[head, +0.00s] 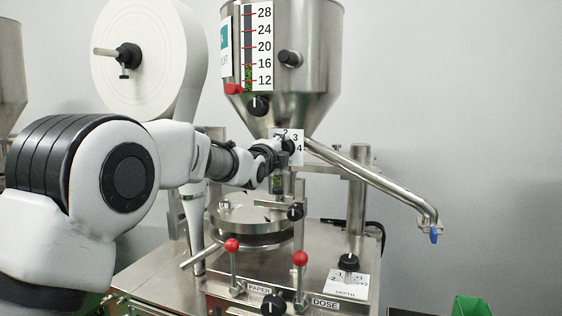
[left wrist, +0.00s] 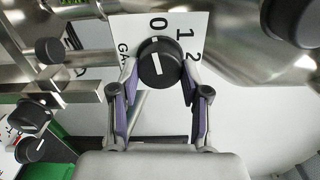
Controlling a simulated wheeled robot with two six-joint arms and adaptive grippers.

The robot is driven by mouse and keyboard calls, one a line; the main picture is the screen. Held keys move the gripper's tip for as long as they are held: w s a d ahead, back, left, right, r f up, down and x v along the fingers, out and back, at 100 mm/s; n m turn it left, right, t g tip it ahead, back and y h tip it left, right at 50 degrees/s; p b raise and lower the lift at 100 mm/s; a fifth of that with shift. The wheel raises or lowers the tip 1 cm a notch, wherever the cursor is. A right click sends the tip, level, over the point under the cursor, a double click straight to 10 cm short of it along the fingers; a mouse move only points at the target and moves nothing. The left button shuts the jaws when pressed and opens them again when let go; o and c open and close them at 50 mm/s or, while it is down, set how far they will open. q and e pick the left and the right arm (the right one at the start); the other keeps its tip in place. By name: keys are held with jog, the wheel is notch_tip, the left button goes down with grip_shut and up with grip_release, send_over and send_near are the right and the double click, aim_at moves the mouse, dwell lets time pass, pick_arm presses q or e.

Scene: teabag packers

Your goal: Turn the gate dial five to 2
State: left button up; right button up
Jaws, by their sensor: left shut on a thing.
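The gate dial is a black round knob (left wrist: 158,63) with a white line, on a white number plate (left wrist: 120,25) in the left wrist view. The digits 0, 1 and 2 show there. The line runs nearly up and down in that view, its upper end toward the 0. In the head view the plate (head: 297,135) sits below the hopper, showing 2, 3 and 4. My left gripper (left wrist: 159,72) is shut on the knob, one finger on each side; in the head view it (head: 285,148) partly covers dial and plate. My right gripper is not in view.
The steel hopper (head: 305,65) with its level scale (head: 258,48) stands above the dial. A steel chute (head: 375,182) slopes down to the right. Red-knobbed levers (head: 300,259) stand in front below. A white paper roll (head: 140,60) hangs at the left.

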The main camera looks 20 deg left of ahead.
pick_arm(q)
jog(key=shift+r+m+b, duration=0.1)
jog(key=shift+m+b, duration=0.65)
jog(key=shift+m, duration=0.15)
jog(key=shift+r, duration=0.1)
jog(key=o, duration=0.9)
jog(key=shift+o, duration=1.2)
jog(key=shift+w+f, duration=0.1)
jog(key=shift+f, duration=0.1)
jog(key=s, duration=1.2)
jog(key=shift+a, duration=0.2)
